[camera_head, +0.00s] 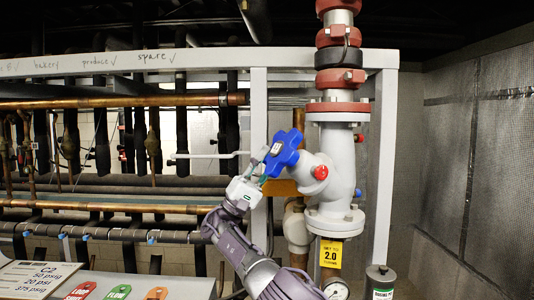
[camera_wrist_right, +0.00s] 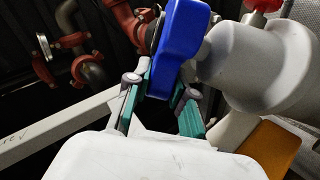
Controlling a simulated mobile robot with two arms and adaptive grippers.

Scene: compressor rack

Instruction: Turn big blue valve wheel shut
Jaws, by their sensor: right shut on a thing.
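The big blue valve wheel (camera_head: 284,152) sits on the left side of the white angled valve body (camera_head: 325,180). In the right wrist view, part of the wheel (camera_wrist_right: 178,48) stands between the green-padded fingers. My right gripper (camera_head: 266,178) comes up from below and is shut on the lower left part of the wheel; it also shows in the right wrist view (camera_wrist_right: 168,100). The fingers hide a little of the wheel's rim. My left gripper is not in view.
A yellow tag (camera_head: 331,253) hangs under the valve beside a pressure gauge (camera_head: 336,291). A red cap (camera_head: 320,172) juts from the valve body. White frame posts (camera_head: 258,110) and copper pipes (camera_head: 120,102) stand behind. A sign panel (camera_head: 50,283) is at lower left.

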